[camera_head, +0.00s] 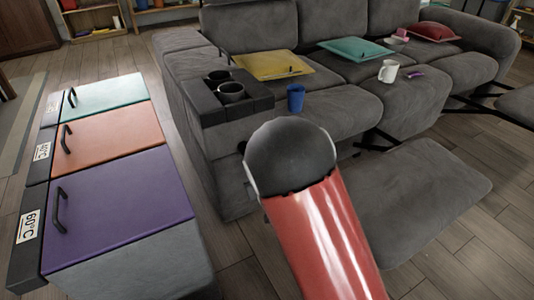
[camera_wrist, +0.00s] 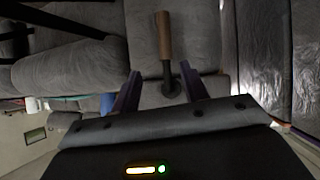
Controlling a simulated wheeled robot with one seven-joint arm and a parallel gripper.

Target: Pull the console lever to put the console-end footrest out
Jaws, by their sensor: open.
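The console lever (camera_wrist: 165,38) shows in the wrist view, with a wooden handle and a dark round pivot on grey upholstery. My gripper (camera_wrist: 158,73) is open, its two dark purple fingers on either side of the lever's lower part; I cannot tell whether they touch it. In the head view my arm's end hides the lever and my fingers. The console (camera_head: 236,108) with its cup holders stands at the sofa's left end.
A blue cup (camera_head: 296,98) and yellow tray (camera_head: 272,65) sit on the near seat. A teal tray (camera_head: 356,49) and white mug (camera_head: 388,71) are farther along. A cabinet (camera_head: 118,208) with coloured lids stands left, with a strip of floor between.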

